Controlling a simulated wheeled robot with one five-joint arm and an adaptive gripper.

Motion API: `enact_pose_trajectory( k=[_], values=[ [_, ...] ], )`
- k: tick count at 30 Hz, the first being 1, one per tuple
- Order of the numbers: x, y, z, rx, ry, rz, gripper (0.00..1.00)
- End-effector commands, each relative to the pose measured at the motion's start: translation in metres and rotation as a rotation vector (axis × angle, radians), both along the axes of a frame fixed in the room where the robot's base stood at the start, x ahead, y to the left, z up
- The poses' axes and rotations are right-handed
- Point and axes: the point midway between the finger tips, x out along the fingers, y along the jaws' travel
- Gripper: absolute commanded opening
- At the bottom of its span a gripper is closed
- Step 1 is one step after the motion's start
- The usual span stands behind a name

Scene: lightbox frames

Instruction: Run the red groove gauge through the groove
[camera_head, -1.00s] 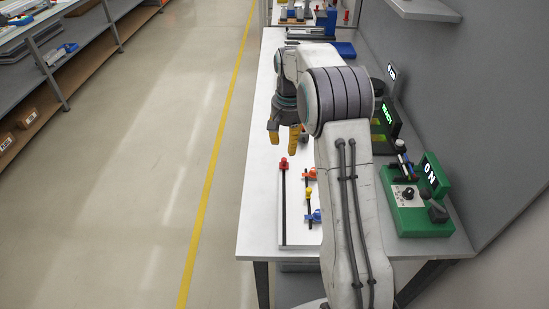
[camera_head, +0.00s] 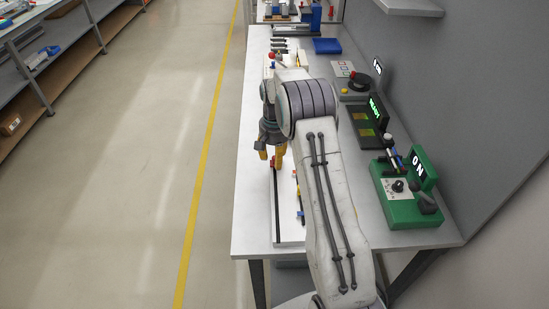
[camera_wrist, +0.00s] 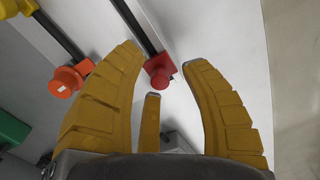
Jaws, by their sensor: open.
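The red groove gauge (camera_wrist: 160,70) has a square plate and a round knob. It sits at one end of a dark straight groove (camera_wrist: 138,24) in a pale board; the groove also shows in the head view (camera_head: 276,205). My gripper (camera_wrist: 166,53) is open, its yellow fingers on either side of the red gauge, with a gap to it on both sides. In the head view my gripper (camera_head: 271,158) is low over the far end of the groove, and the gauge (camera_head: 272,162) is mostly hidden behind the fingers.
An orange gauge (camera_wrist: 68,80) sits on a neighbouring dark groove in the wrist view, with yellow and green parts nearby. A green control box (camera_head: 405,200) stands right of my arm. A blue tray (camera_head: 327,46) lies farther back. The table's left strip is clear.

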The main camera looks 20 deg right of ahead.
Motion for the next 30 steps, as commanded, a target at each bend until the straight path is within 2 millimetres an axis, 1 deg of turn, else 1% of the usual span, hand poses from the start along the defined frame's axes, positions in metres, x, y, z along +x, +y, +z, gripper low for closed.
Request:
enact_pose_trajectory(
  k=[4,13,14,28,30],
  values=[
    [-0.0003,0.0001,-0.0061,0.001,0.001,0.0,0.41],
    [-0.0001,0.0001,-0.0071,0.0,0.0,0.0,0.41],
    [-0.0001,0.0001,-0.0071,0.0,0.0,0.0,0.42],
    [-0.0002,0.0001,-0.0068,0.0,0.0,0.0,0.01],
    [-0.0002,0.0001,-0.0068,0.0,0.0,0.0,0.0]
  ],
)
